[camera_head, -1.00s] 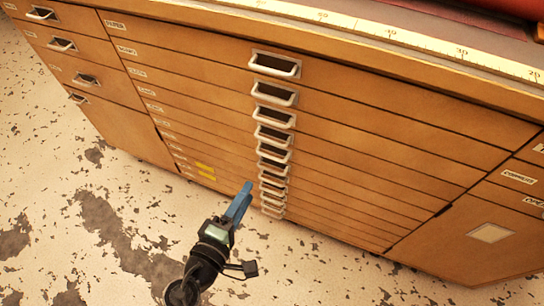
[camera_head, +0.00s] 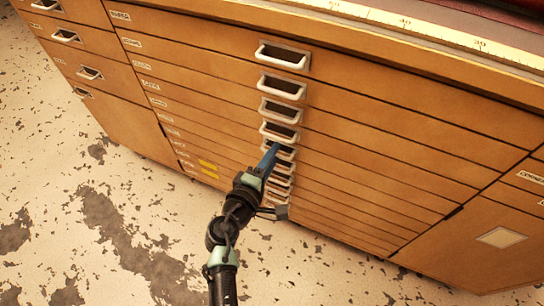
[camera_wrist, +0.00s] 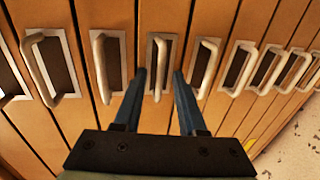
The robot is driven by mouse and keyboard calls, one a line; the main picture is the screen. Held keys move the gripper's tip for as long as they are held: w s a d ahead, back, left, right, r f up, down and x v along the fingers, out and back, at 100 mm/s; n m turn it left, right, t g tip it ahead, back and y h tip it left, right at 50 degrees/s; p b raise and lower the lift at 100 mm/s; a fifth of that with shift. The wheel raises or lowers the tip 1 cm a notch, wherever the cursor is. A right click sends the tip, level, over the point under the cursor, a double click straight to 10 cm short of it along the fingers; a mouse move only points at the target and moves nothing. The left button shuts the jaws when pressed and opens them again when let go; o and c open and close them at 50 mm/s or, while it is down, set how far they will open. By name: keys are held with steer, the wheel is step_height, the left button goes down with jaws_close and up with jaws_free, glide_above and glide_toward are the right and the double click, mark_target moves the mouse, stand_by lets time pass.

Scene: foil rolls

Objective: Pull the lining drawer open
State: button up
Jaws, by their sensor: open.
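A wooden cabinet (camera_head: 400,122) has a central column of wide, shallow drawers with pale loop handles. They all look shut. The label cards at their left ends are too small to read, so I cannot tell which is the lining drawer. My gripper (camera_head: 271,158) has blue fingers and is in front of a handle about halfway down the column, hiding part of it. In the wrist view my gripper (camera_wrist: 160,76) is open and empty, its fingertips on either side of one pale handle (camera_wrist: 158,66). I cannot tell whether they touch it.
Neighbouring handles (camera_wrist: 105,62) lie close on both sides in the wrist view. More drawers with handles (camera_head: 67,36) are at the left. A ruler strip (camera_head: 420,27) runs along the cabinet's top edge. The worn floor (camera_head: 130,225) in front is clear.

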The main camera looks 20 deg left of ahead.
jaws_close()
stand_by(1.4)
